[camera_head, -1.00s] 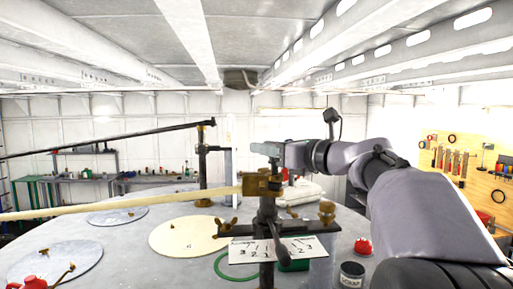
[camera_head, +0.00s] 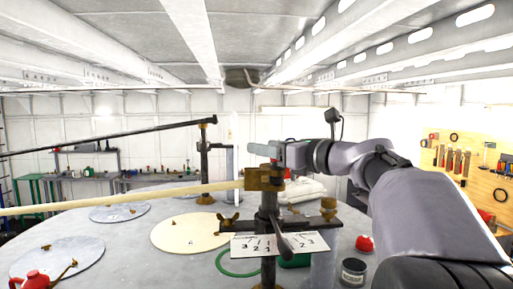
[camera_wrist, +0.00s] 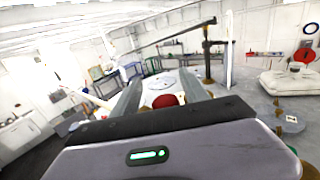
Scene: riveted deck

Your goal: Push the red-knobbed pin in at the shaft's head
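The long pale shaft (camera_head: 120,201) runs in from the left, roughly level. Its brass head (camera_head: 264,178) rests at the top of a dark stand (camera_head: 268,222). My gripper (camera_head: 265,151) is just above the head, reaching in from the right. In the wrist view my gripper (camera_wrist: 163,84) has its two grey fingers apart. A round red knob (camera_wrist: 167,100) shows between them, partly hidden by the gripper body. A gap seems to show on either side of it. The pin's stem is hidden, so I cannot tell how deep it sits.
A grey round table carries a numbered card (camera_head: 280,244), a dark tin (camera_head: 353,271), a red-topped item (camera_head: 365,243) and a red can (camera_head: 36,280). A dark rod (camera_head: 110,139) runs behind the shaft to a second stand (camera_head: 204,160). A tool board (camera_head: 466,172) hangs at the right.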

